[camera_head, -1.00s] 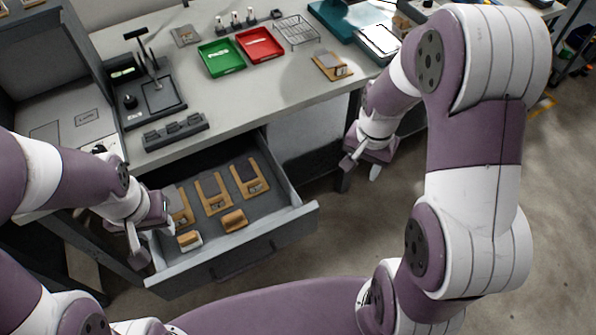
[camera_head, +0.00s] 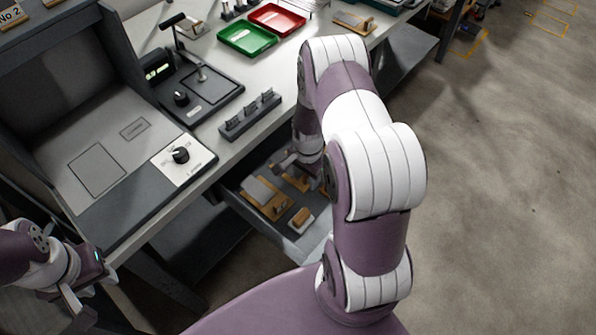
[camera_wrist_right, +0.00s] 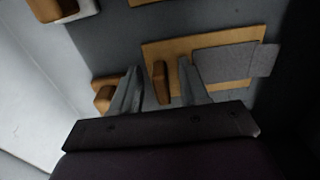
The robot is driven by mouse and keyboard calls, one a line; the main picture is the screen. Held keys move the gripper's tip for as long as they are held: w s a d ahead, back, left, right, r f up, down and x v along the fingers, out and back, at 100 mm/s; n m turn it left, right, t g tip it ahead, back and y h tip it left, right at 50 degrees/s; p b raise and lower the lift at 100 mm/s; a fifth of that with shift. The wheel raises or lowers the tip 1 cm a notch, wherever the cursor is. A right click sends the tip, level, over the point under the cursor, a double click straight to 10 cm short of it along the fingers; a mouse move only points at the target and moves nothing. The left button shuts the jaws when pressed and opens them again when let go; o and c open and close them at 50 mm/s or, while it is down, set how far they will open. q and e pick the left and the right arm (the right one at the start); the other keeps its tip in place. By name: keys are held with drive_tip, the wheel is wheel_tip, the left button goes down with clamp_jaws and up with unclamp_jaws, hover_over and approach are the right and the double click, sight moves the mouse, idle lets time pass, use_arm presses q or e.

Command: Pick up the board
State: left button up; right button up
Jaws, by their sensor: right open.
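Wooden boards with grey plates lie in the open drawer. One board (camera_head: 262,203) shows at the drawer's left in the head view; others are partly hidden by my right arm. My right gripper (camera_head: 290,163) is down at the drawer, open. In the right wrist view, its two fingers (camera_wrist_right: 160,90) stand on either side of a small wooden block on a board (camera_wrist_right: 165,52) with a grey plate (camera_wrist_right: 225,62). I cannot tell whether they touch it. My left gripper (camera_head: 88,289) is outside the drawer at the lower left, its fingers apart and empty.
The drawer (camera_head: 316,238) is pulled out under the workbench. A small wooden brush-like block (camera_head: 300,217) lies in it. A grey machine (camera_head: 100,140) stands at left. Green (camera_head: 246,38) and red (camera_head: 277,18) trays are on the bench.

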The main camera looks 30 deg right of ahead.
drive_tip(key=shift+a+r, duration=0.1)
drive_tip(key=shift+a, duration=0.1)
drive_tip(key=shift+c, duration=0.6)
clamp_jaws()
